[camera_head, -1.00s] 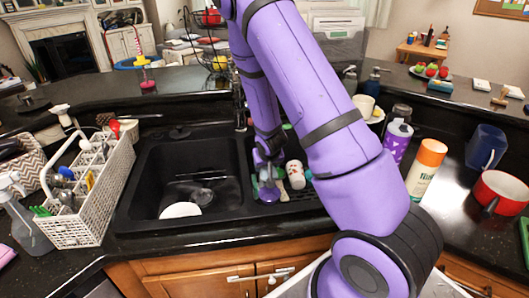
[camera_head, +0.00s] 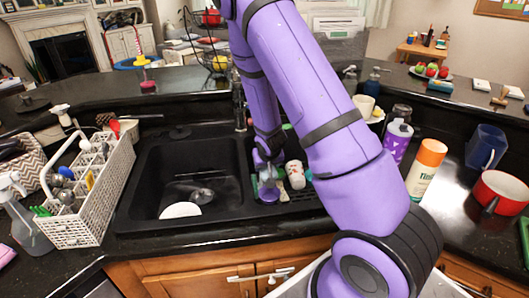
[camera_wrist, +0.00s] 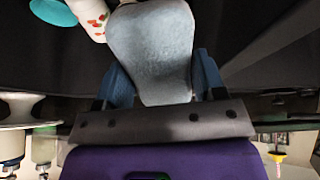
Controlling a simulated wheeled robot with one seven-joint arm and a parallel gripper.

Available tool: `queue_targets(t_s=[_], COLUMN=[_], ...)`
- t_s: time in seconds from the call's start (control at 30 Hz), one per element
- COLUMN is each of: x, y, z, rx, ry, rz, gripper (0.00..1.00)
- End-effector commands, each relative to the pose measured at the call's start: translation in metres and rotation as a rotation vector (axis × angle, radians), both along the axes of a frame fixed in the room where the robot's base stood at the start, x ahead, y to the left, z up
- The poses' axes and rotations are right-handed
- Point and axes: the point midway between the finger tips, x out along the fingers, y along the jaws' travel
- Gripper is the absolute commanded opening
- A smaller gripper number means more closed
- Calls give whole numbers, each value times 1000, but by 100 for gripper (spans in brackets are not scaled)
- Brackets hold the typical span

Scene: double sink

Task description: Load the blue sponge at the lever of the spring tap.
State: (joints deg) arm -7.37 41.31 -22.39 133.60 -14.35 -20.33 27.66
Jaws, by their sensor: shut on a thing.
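The blue sponge (camera_wrist: 152,50) shows large in the wrist view as a pale grey-blue, rounded block. My gripper (camera_wrist: 153,85) is shut on it, with one blue finger on each side. In the head view my gripper (camera_head: 267,172) is low over the right basin, and the sponge cannot be made out clearly there. The spring tap (camera_head: 240,106) stands behind the sinks, a dark upright shape largely hidden by my arm. Its lever cannot be made out.
A white patterned cup (camera_head: 296,174) is close to the right of my gripper and also shows in the wrist view (camera_wrist: 88,14). The left basin (camera_head: 150,190) holds a white dish (camera_head: 180,210). A purple bottle (camera_head: 397,138) and an orange-capped bottle (camera_head: 425,168) stand right.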

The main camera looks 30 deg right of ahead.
Motion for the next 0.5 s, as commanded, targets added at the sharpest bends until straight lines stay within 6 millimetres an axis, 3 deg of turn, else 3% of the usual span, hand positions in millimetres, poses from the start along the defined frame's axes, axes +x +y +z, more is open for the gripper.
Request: queue_targets(t_s=[0.27, 0.5], x=[-1, -13], y=[0, 7], z=[1, 13], rx=[0, 0], ry=[0, -1], rz=[0, 0], gripper=[45, 45])
